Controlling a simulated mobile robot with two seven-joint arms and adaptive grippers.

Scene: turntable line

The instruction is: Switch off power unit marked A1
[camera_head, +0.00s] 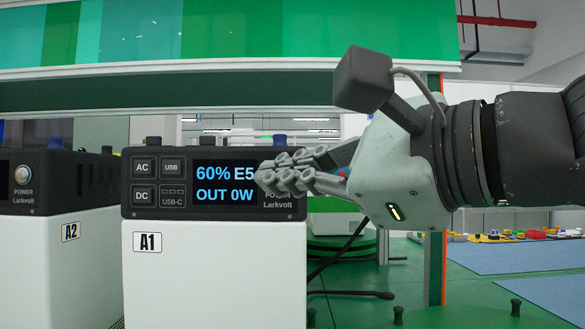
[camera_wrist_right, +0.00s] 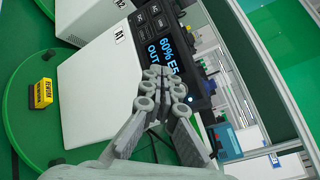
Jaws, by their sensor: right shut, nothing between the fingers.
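The power unit marked A1 (camera_head: 213,265) is a white box with a dark front panel (camera_head: 226,212), at the centre left of the head view. Its lit display (camera_head: 222,195) reads 60% E5, partly covered, and OUT 0W. AC, USB, DC and USB-C controls sit left of the display. My right gripper (camera_head: 264,179) is shut and empty, its fingertips in front of the display's right edge and the POWER lettering. The fingers hide A1's power button in the head view. In the wrist view the shut fingertips (camera_wrist_right: 164,80) overlap the display's end; contact cannot be told. My left gripper is not in view.
A similar unit marked A2 (camera_head: 62,260) stands at the left, with a round power button (camera_head: 23,174). A yellow block (camera_wrist_right: 41,93) sits on the green turntable (camera_wrist_right: 18,92). A post (camera_head: 435,265) stands behind my right wrist. Coloured parts lie on the floor far right.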

